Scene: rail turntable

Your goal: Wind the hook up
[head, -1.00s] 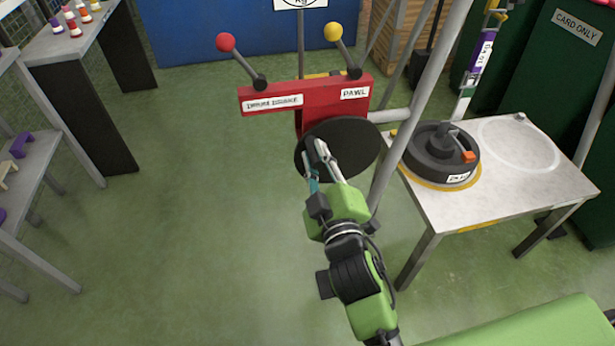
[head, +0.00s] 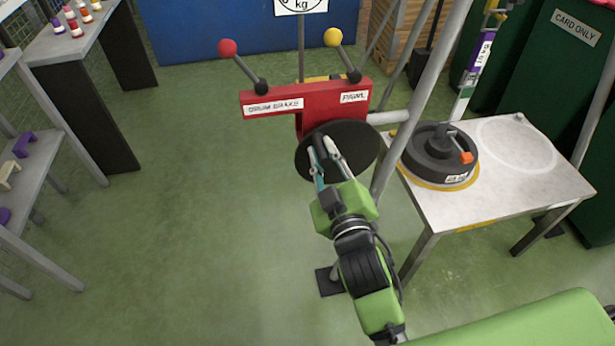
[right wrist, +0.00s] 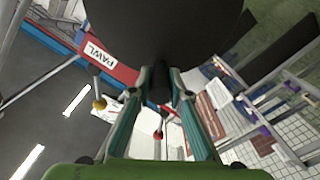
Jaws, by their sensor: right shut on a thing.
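The red winch box (head: 308,96) hangs on a grey post. It carries a "DRUM BRAKE" lever with a red knob (head: 227,47) and a "PAWL" lever with a yellow knob (head: 333,37). A black disc (head: 366,146) faces me below the box. My right gripper (head: 323,147) is at the disc's face, shut on the dark crank handle (right wrist: 160,80), which stands out from the disc in the right wrist view. The handle is mostly hidden by the fingers in the head view. I cannot make out the hook. My left gripper is not in view.
A white-topped table (head: 500,201) at right bears a black round weight (head: 425,166) with an orange part. The grey post (head: 423,92) stands close right of the disc. Shelves with small parts are at left (head: 38,167). The green floor between is clear.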

